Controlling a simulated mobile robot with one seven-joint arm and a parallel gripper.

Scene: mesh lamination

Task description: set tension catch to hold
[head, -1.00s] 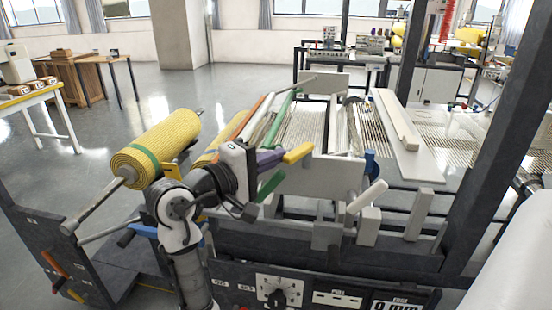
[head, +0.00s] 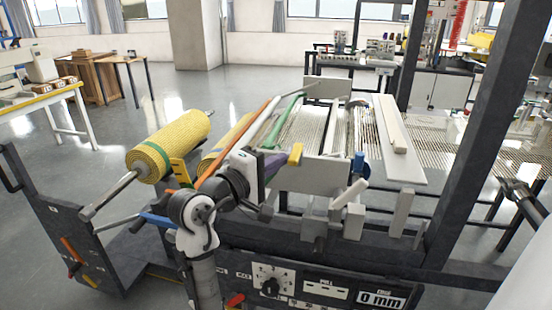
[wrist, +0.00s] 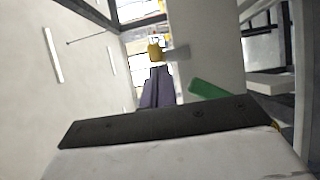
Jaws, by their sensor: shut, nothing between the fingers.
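My gripper (head: 296,153) is shut and empty, raised over the left part of the machine's front, left of an upright pale plate (head: 326,171). Its purple fingers and yellow tips also show in the wrist view (wrist: 155,53), closed together. A green bar (wrist: 210,90) lies just right of the fingers in the wrist view; I see no contact. I cannot tell which part is the tension catch. An orange lever (head: 70,249) and a yellow lever (head: 90,281) sit on the left side panel. A red handle (head: 234,300) sits low at the front.
A yellow mesh roll (head: 170,145) is left of my arm. A white handle (head: 345,193), a blue part (head: 359,166) and a pale upright block (head: 400,213) stand right of the gripper. A dial (head: 270,278) and a "0 mm" display (head: 380,299) are below.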

